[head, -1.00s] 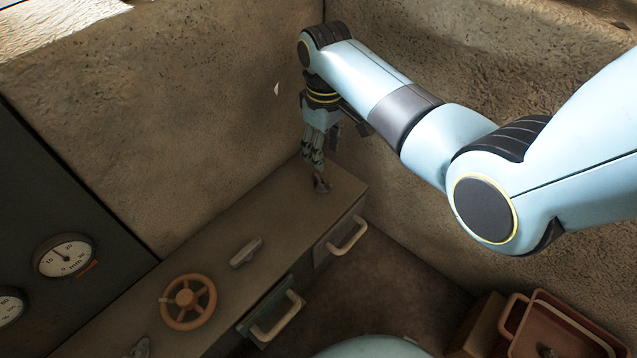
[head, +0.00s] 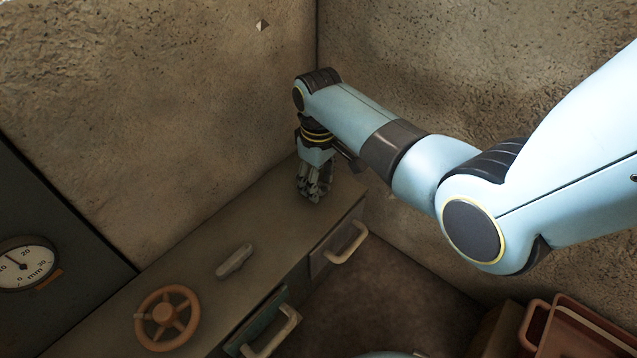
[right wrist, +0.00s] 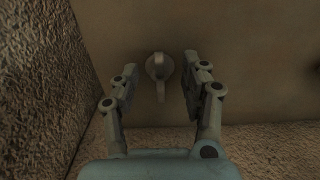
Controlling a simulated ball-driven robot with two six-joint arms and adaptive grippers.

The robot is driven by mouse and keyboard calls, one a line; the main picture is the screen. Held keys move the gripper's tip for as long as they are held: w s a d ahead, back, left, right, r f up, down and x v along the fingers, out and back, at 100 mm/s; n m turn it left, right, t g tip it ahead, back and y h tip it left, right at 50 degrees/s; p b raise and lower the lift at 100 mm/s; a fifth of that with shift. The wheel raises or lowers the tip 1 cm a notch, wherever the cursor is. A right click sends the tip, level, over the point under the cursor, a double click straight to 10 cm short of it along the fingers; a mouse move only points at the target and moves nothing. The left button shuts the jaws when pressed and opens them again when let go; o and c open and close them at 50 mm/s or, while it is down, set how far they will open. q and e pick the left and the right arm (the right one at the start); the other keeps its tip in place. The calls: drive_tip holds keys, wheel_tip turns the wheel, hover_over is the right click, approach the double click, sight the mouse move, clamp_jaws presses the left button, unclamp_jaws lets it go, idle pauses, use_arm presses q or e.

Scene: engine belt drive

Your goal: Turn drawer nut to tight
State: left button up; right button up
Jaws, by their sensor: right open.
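The drawer nut, as it appears, is a small pale knob (right wrist: 158,68) with a narrow lever, on the bench top in the right wrist view. My right gripper (head: 313,190) points down at the far corner of the bench in the head view and hides the nut there. In the right wrist view my right gripper (right wrist: 160,77) is open, one finger on each side of the nut, with visible gaps. Contact does not show. My left gripper is not in view.
The bench (head: 205,255) carries a grey lever (head: 234,262) and an orange handwheel (head: 167,318). Drawer handles (head: 347,243) stick out of its front. Rough walls (head: 200,110) meet close behind my right gripper. A reddish tray (head: 570,335) is at lower right.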

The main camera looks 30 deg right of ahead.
idle(0.3)
clamp_jaws()
